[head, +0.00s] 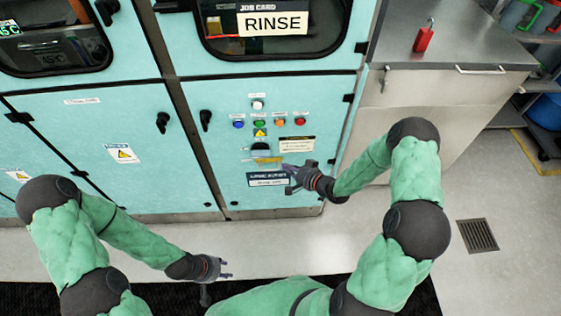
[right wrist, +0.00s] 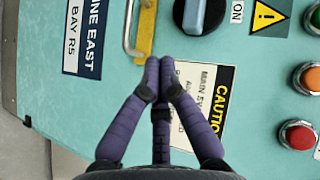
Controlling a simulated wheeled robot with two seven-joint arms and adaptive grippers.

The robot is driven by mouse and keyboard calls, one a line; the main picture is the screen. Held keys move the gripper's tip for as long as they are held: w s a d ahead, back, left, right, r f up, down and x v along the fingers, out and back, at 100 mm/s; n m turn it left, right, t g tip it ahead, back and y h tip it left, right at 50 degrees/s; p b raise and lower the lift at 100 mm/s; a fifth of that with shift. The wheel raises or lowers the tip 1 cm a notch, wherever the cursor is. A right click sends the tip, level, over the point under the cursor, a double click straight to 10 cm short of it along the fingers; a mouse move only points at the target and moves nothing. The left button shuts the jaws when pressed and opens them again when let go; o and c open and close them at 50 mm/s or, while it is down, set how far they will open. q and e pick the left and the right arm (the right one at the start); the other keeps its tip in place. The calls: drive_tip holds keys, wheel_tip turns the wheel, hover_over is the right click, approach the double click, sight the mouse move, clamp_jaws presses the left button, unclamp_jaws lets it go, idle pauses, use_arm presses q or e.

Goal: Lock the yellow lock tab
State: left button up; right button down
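The yellow lock tab (head: 268,159) is on the teal cabinet's control panel, below the black rotary switch (head: 260,146). In the right wrist view the tab (right wrist: 146,35) is a narrow yellow strip beside a metal loop (right wrist: 129,28), with the switch's grey knob (right wrist: 203,10) close by. My right gripper (right wrist: 158,68) has its fingertips together, just beside the tab's end, with nothing visible between them. I cannot tell whether they touch the tab. In the head view the right gripper (head: 290,178) is in front of the panel's lower part. My left gripper (head: 228,268) is open and empty, low over the floor.
Coloured buttons (head: 279,118) and a caution label (head: 297,144) are near the tab. A red padlock (head: 424,38) stands on the steel bench (head: 465,40) at the right. Black door handles (head: 163,122) stick out further left. The floor before the cabinet is clear.

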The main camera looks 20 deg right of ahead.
drive_tip(key=shift+v, duration=1.1)
